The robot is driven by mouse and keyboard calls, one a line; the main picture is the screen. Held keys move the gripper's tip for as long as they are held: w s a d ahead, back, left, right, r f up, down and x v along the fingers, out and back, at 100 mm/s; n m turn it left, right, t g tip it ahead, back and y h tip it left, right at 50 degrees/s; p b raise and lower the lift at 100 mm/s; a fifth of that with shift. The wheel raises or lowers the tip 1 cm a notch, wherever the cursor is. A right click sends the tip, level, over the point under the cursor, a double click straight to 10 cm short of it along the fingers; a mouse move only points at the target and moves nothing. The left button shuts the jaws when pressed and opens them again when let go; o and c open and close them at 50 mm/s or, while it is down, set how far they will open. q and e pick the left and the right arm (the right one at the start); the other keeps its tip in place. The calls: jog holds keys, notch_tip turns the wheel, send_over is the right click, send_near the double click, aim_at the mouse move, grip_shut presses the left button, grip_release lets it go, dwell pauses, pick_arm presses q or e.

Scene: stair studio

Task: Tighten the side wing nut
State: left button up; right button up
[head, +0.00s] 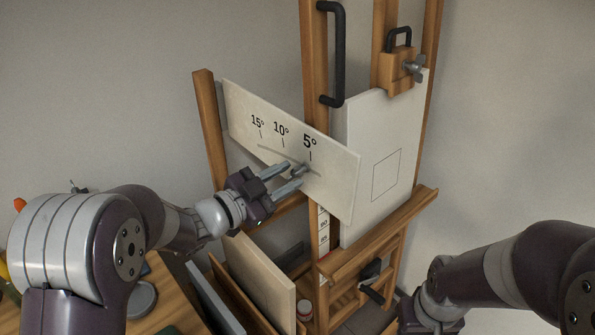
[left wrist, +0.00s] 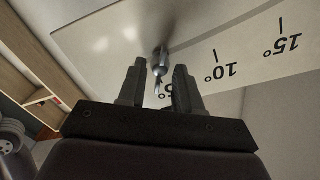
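The side wing nut (head: 300,169) is small and grey metal. It sits at the slot of a tilted white plate (head: 335,180) marked 15°, 10° and 5°, close below the 5° mark. My left gripper (head: 293,175) is open, with its two fingers pointing at the nut. In the left wrist view the nut (left wrist: 160,62) shows between the fingertips (left wrist: 156,82), with a gap on each side. My right gripper (head: 412,316) is low at the right, mostly cut off by the frame edge, and its fingers cannot be made out.
The plate is on a wooden easel (head: 318,60) with a black handle (head: 336,55). A white canvas (head: 385,160) stands on its ledge, under a wooden clamp with another wing nut (head: 414,67). Boards (head: 262,275) lean below my left gripper. A wooden table (head: 165,295) is at the lower left.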

pick_arm(q)
jog(key=v, duration=0.6)
jog(key=shift+p, duration=0.35)
